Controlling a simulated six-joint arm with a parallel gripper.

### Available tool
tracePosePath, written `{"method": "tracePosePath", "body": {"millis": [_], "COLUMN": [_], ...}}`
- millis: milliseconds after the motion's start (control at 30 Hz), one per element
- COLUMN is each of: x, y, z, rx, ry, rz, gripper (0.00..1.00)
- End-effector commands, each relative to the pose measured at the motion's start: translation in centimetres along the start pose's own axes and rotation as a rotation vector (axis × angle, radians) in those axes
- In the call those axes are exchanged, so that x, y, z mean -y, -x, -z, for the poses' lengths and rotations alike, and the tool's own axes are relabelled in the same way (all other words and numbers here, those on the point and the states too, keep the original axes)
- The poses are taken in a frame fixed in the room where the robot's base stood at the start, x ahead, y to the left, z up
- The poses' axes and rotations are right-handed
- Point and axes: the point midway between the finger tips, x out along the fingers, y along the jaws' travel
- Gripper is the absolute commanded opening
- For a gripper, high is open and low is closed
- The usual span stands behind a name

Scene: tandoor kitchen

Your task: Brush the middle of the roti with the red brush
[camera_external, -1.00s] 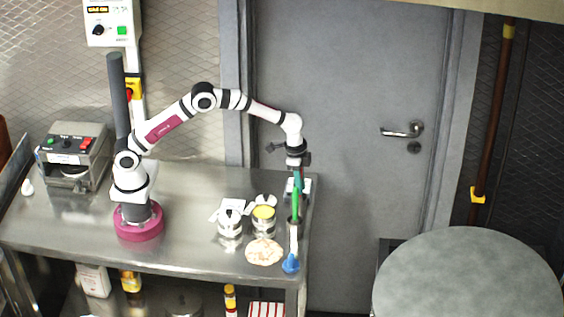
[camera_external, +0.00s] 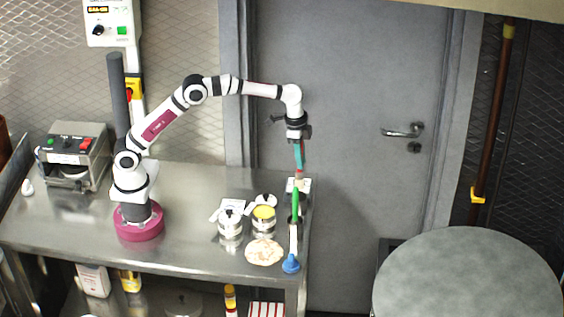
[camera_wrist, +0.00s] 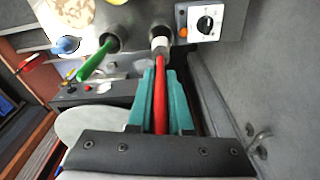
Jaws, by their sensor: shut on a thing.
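My gripper (camera_external: 299,164) hangs above the right end of the steel table, pointing down, with teal fingers. In the wrist view my gripper (camera_wrist: 160,73) is shut on the red handle of the red brush (camera_wrist: 160,105). The brush's pale lower end meets a metal holder; I cannot tell whether it is still inside. The roti (camera_external: 264,252) lies flat near the table's front edge, to the lower left of my gripper. It shows partly at the top of the wrist view (camera_wrist: 66,12). A green brush (camera_external: 296,203) stands beside it; its handle (camera_wrist: 95,62) leans from another holder.
A pot with yellow contents (camera_external: 264,213) and a metal pot (camera_external: 230,226) stand behind the roti. A blue-ended object (camera_external: 291,264) is at the front right edge. A white dial box (camera_wrist: 206,20) sits close to the brush holder. The table's left middle is clear.

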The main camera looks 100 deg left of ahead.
Motion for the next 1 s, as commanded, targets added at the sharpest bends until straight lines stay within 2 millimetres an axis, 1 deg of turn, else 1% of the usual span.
{"method": "tracePosePath", "body": {"millis": [467,533,567,667,800,900,1000], "x": [0.0,-0.3,-0.7,-3.0,-7.2,-9.4,-10.2], "y": [-0.1,0.0,0.0,0.2,0.9,1.6,1.6], "z": [0.0,-0.1,-0.1,-0.9,-3.0,-4.5,-5.2], "rx": [0.000,0.006,0.015,0.080,0.210,0.291,0.329], "ry": [0.000,-0.001,-0.001,-0.007,-0.015,-0.016,-0.014], "rz": [0.000,0.000,0.000,0.003,0.040,0.082,0.108], "gripper": [0.00,0.00,0.00,0.00,0.00,0.00,0.00]}}
